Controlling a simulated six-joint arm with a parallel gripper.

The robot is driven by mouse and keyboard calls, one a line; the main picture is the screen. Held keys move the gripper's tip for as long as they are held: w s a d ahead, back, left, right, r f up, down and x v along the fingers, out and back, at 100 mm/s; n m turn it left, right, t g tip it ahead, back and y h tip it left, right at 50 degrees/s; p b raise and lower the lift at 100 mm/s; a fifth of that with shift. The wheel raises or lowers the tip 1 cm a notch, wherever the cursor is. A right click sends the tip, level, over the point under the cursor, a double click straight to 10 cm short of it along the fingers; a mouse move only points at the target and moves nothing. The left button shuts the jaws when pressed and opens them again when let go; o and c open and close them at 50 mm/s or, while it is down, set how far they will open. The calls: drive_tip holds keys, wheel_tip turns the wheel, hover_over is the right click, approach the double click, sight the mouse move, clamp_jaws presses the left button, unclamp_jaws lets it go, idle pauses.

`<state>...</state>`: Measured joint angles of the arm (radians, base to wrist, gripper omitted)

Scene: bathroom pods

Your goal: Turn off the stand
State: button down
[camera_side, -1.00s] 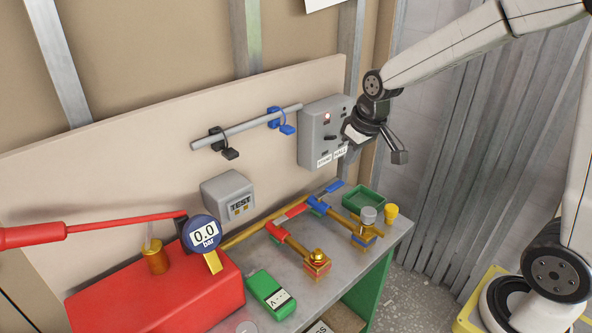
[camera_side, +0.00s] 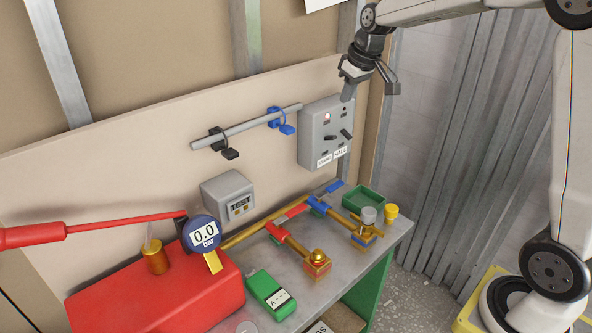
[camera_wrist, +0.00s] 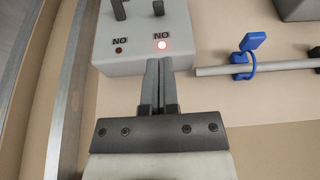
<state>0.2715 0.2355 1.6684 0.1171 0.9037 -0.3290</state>
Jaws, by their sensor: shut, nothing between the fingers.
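The grey control box (camera_side: 312,148) is mounted on the back board, with labels reading STAND (camera_side: 324,162) and WALL (camera_side: 341,153). Its left switch (camera_side: 330,138), above STAND, lies about level. Its right switch (camera_side: 347,134), above WALL, is tilted. The other lamp (camera_wrist: 120,50) is dark. My gripper (camera_side: 347,97) is shut and empty at the box's top edge, above the switches; its fingers (camera_wrist: 160,62) point at the box. I cannot tell whether they touch it.
Space before the box is clear.

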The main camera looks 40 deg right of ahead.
sight(334, 136)
drive_tip(key=shift+f, duration=0.1)
drive_tip(key=shift+x, duration=4.95)
drive_tip(key=shift+s+f, duration=0.35)
drive_tip(key=shift+s, duration=0.2)
drive_tip(key=shift+s+f+t, duration=0.3)
drive_tip(key=shift+t, duration=0.5)
drive_tip(key=shift+s+f, duration=0.25)
drive_tip(key=shift+f, duration=0.2)
drive_tip(key=shift+w, duration=0.15)
drive_tip(key=shift+w+r, duration=0.4)
drive_tip(key=shift+w, duration=0.15)
